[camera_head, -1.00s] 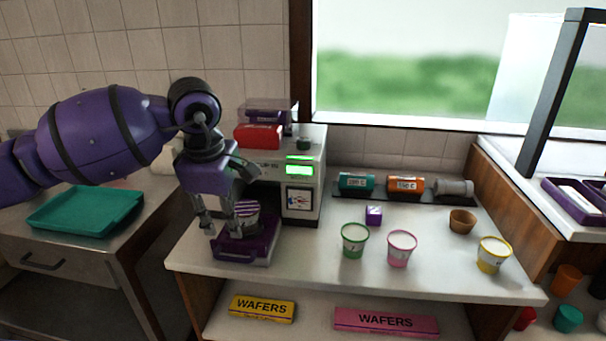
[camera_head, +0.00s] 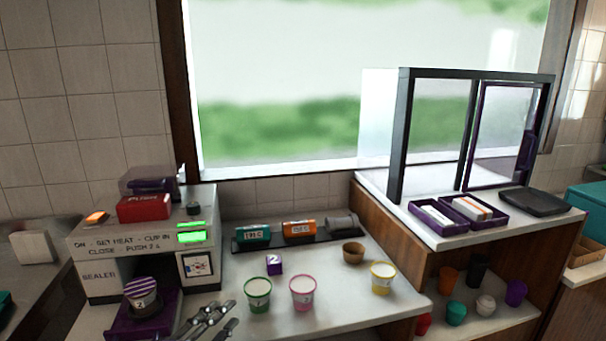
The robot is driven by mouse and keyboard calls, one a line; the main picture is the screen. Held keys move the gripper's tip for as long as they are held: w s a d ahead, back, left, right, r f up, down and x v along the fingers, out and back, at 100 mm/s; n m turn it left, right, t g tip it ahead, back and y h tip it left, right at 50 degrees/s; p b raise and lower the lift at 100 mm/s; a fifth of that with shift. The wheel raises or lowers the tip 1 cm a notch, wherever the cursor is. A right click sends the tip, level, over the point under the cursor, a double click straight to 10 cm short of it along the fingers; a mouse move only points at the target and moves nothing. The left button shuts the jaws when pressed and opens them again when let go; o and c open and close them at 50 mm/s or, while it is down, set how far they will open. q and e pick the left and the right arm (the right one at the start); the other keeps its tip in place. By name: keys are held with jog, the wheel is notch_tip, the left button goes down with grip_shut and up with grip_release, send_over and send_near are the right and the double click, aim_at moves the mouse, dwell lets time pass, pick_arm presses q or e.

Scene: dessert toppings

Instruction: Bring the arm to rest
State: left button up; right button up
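My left gripper (camera_head: 229,313) shows at the bottom edge, low in front of the counter's sealer. Its metal fingers look spread apart with nothing between them; the rest of the arm is out of frame. The sealer (camera_head: 100,249) stands at the left of the counter. A cup with a purple-and-white striped top (camera_head: 141,293) and a 2 label sits upright on the sealer's purple drawer (camera_head: 152,325), which is pulled out. The gripper is to the right of this cup, apart from it. My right gripper is not in view.
Green (camera_head: 258,293), pink (camera_head: 302,292) and yellow (camera_head: 382,277) rimmed cups stand on the counter (camera_head: 345,312). A purple cube (camera_head: 274,264) and a brown cup (camera_head: 353,252) are behind them. A glass-fronted case (camera_head: 402,135) and purple trays (camera_head: 437,217) stand on the right.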

pick_arm(q)
jog(key=s+a+f+n+g+y+p, duration=0.1)
jog(key=s+a+f+n+g+y, duration=0.15)
jog(key=s+f+n, duration=0.5)
jog(key=s+a+f+n+g+y+p, duration=0.15)
jog(key=s+f+n+y, duration=0.3)
jog(key=s+f, duration=0.65)
jog(key=s+f+n+g, duration=0.1)
jog(key=s+f+n, duration=0.1)
jog(key=s+f, duration=0.3)
jog(key=s+d+f+n+g, duration=0.1)
jog(key=s+f, duration=0.4)
jog(key=s, duration=0.7)
jog(key=shift+s+d+n+g+y, duration=0.15)
jog(key=shift+n+g+y, duration=0.25)
jog(key=shift+n+g, duration=0.6)
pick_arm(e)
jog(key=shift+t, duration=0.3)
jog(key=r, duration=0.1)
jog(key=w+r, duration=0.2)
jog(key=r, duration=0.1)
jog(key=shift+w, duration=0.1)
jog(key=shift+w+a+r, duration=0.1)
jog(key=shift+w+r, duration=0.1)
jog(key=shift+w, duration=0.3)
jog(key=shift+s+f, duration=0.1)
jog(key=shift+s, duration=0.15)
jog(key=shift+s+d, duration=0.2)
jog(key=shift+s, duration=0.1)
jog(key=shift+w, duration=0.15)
